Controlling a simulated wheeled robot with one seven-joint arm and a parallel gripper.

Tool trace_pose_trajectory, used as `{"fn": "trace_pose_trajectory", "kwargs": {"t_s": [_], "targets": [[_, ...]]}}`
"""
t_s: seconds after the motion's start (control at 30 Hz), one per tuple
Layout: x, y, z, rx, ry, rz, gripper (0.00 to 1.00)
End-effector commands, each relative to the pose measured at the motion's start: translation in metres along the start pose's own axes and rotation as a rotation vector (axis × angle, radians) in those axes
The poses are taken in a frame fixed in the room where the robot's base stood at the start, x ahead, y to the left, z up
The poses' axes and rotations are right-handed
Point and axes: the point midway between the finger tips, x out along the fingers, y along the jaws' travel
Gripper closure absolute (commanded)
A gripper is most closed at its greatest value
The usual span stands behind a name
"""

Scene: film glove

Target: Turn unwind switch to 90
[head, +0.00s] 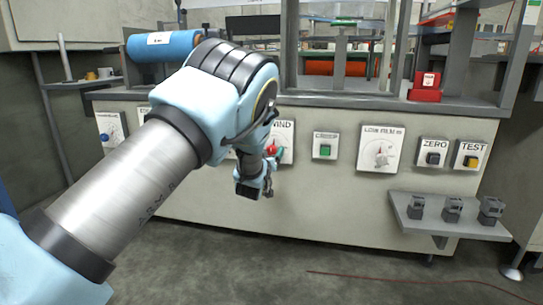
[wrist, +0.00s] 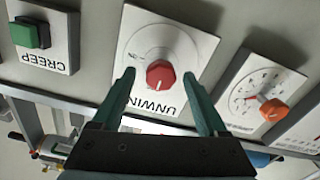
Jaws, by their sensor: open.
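The unwind switch is a red knob (wrist: 160,74) on a white square plate (wrist: 150,30), labelled UNWIND, upside down in the wrist view. In the head view the red knob (head: 271,149) and plate (head: 286,136) show partly behind my arm. My gripper (wrist: 158,78) is open, its two green fingers on either side of the knob in the wrist view, with gaps between. It also shows at the panel in the head view (head: 272,162). I cannot tell how deep the fingertips reach. The dial's scale is mostly too small to read.
The green CREEP button (wrist: 31,36) and an orange knob (wrist: 272,109) flank the switch in the wrist view. A low-film dial (head: 380,152), ZERO button (head: 433,157) and TEST button (head: 471,161) line the panel. A shelf (head: 460,228) with grey blocks juts out lower right.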

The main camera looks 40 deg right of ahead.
Motion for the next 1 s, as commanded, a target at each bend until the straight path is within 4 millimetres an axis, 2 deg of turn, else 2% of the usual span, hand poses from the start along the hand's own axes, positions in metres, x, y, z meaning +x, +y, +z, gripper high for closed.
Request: {"fn": "trace_pose_trajectory", "kwargs": {"t_s": [0.2,0.47,1.0], "targets": [[0.016,-0.001,0.0,0.001,0.0,0.0,0.24],[0.017,0.0,0.0,0.001,-0.001,-0.001,0.24],[0.017,0.0,0.0,0.001,-0.001,-0.001,0.82]]}}
